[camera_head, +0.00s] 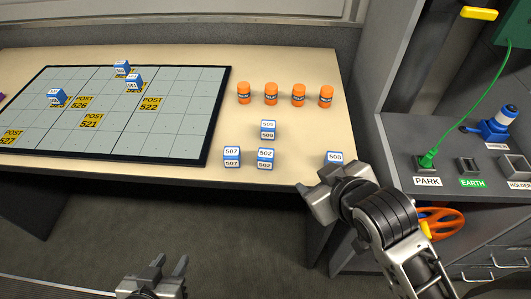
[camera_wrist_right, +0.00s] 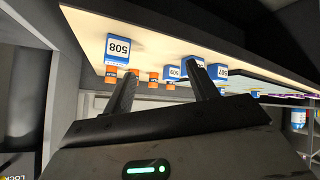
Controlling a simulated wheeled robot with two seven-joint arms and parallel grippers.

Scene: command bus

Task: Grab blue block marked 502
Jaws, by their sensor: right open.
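The blue block marked 502 (camera_head: 265,159) has white label faces and stands on the beige table near its front edge, just right of the block marked 507 (camera_head: 232,157). My right gripper (camera_head: 318,195) is open and empty at the table's front edge, to the right of block 502 and apart from it. In the right wrist view the open fingers (camera_wrist_right: 165,88) point toward the table, with several blocks beyond; a finger partly covers the blocks there. My left gripper (camera_head: 168,268) is open and empty at the bottom, below the table edge in the picture.
Block 509 (camera_head: 268,130) stands behind 502. Block 508 (camera_head: 334,158) stands close to my right gripper. Several orange canisters (camera_head: 271,94) line the back. A gridded board (camera_head: 170,130) with blocks lies left. A grey console (camera_head: 460,185) flanks the right.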

